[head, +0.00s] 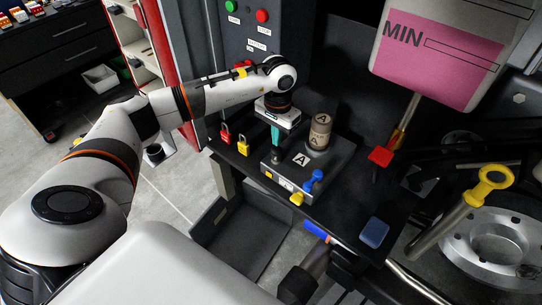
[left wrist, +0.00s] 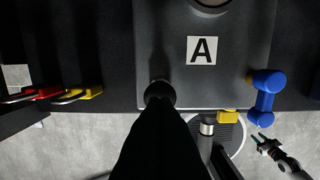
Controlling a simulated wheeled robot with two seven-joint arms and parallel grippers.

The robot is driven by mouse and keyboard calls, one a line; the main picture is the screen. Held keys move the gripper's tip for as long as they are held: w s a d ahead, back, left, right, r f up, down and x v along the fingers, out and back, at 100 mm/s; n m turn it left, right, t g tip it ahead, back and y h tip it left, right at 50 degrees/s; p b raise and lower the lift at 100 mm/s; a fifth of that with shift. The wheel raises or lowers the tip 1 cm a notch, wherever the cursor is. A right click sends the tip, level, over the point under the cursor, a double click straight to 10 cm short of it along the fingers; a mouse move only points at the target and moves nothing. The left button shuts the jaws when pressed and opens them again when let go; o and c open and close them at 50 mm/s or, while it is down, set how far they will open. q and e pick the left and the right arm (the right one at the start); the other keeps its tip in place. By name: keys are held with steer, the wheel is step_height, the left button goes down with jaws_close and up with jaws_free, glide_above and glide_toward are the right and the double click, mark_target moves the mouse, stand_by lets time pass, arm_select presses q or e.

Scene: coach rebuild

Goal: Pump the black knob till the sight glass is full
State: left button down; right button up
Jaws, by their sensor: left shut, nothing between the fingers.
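My left gripper (head: 276,138) points down with its teal fingers shut and empty, over the front left of a grey block marked A (head: 301,160). The black knob (head: 277,156) is just below the fingertips; contact cannot be told. In the left wrist view the dark round knob (left wrist: 160,88) shows at the tip of a dark silhouette. A pale panel with a pink area marked MIN (head: 440,55), apparently the sight glass, hangs at the upper right, its top cut off. What looks like my right gripper (left wrist: 262,146) is small and low in the left wrist view.
A tan cylinder marked A (head: 319,131) stands on the block. A blue lever (head: 314,178) and a yellow piece (head: 296,199) are at its front edge. Red (head: 225,135) and yellow (head: 244,145) padlocks are to the left. A red-handled rod (head: 380,156) is to the right.

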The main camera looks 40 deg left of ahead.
arm_select(q)
step_height(320, 180, up, 5)
steer(key=shift+r+p, duration=0.2)
steer(key=shift+p, duration=1.05)
steer(key=shift+s+f, duration=0.15)
